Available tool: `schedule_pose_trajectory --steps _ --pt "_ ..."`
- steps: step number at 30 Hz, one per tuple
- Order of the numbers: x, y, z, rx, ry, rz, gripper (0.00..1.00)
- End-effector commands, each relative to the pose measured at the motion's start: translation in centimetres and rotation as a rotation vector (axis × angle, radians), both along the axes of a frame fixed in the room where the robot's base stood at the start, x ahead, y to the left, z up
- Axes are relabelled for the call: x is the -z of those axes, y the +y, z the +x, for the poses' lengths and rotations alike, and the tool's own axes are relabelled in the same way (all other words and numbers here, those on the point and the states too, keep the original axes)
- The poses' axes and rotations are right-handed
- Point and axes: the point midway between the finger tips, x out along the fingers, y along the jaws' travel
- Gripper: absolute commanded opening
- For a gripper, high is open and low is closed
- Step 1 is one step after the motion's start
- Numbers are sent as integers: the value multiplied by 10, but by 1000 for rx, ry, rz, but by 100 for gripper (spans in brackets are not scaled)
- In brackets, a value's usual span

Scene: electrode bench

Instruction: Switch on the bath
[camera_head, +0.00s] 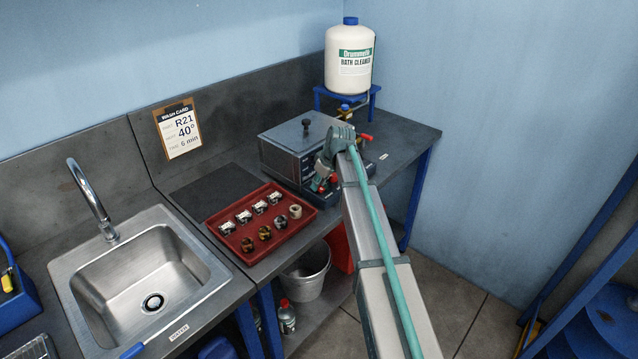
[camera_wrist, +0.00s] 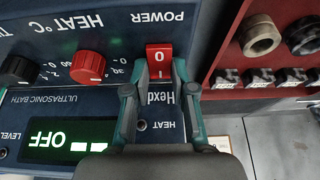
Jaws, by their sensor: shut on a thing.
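The ultrasonic bath (camera_head: 290,146) is a dark box with a grey lid at the back of the bench. Its front panel (camera_wrist: 60,103) fills much of the wrist view, upside down, and the display (camera_wrist: 60,140) reads OFF. The red power switch (camera_wrist: 158,61), marked 0 and I, is between my fingertips. My gripper (camera_wrist: 156,84) is shut on this switch, with one finger at each side. In the head view my gripper (camera_head: 325,182) is at the bath's front, and my arm hides part of the panel.
A dark red tray (camera_head: 275,240) with several small fittings lies left of the bath. A white cleaner bottle (camera_head: 349,60) stands on a blue stand (camera_head: 372,97) behind. A sink (camera_head: 137,265) is at left, and a wash card (camera_head: 178,130) leans on the back wall.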

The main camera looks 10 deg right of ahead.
Motion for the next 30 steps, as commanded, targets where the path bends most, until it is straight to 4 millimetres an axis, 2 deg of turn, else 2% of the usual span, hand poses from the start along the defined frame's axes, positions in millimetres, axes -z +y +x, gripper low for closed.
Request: schedule_pose_trajectory --steps 5,15,25,26,30 --pt "-1 1 2 -1 13 -10 0" --pt "-1 6 9 -3 220 -165 0" --pt "0 5 6 0 235 -178 0" --pt "0 5 6 0 235 -178 30" --pt "0 5 6 0 234 -178 50"
